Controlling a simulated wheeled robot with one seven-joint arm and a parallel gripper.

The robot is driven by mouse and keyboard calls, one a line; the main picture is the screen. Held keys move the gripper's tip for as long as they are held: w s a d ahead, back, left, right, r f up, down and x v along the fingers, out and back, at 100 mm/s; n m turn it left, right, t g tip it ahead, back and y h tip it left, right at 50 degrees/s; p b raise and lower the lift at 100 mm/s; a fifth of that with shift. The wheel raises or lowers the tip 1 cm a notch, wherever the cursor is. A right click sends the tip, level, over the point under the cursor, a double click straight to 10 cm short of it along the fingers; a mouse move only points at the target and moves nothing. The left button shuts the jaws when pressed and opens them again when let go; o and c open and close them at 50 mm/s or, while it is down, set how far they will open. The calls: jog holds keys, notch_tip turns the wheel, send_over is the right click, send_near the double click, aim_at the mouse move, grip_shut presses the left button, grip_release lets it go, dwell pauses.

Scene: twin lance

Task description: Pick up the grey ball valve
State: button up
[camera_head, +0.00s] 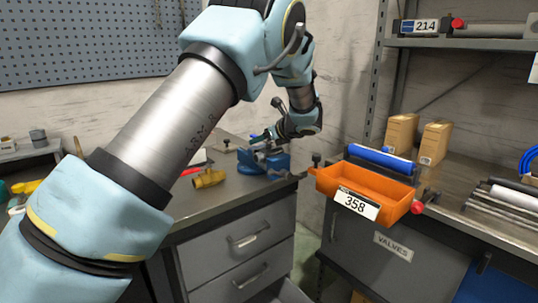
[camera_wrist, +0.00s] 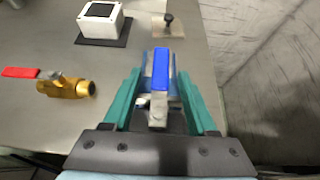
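The grey ball valve (camera_wrist: 157,103) shows in the wrist view as a grey metal body with a long blue handle (camera_wrist: 161,68). It lies between the two teal fingers of my gripper (camera_wrist: 162,82). The fingers are apart, one on each side, and I see no clear contact. In the head view my gripper (camera_head: 262,138) is low over a blue object (camera_head: 263,163) at the bench's right corner; the valve is hard to make out there. A brass ball valve (camera_wrist: 65,87) with a red handle lies to the left; it also shows in the head view (camera_head: 208,178).
A white box with a dark top (camera_wrist: 101,20) and a small plate with a black knob (camera_wrist: 168,22) stand beyond the gripper. An orange bin labelled 358 (camera_head: 325,183) and cardboard boxes (camera_head: 402,133) are on the right bench. A wall stands close on the right.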

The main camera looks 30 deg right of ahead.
grip_shut()
dwell(0.6)
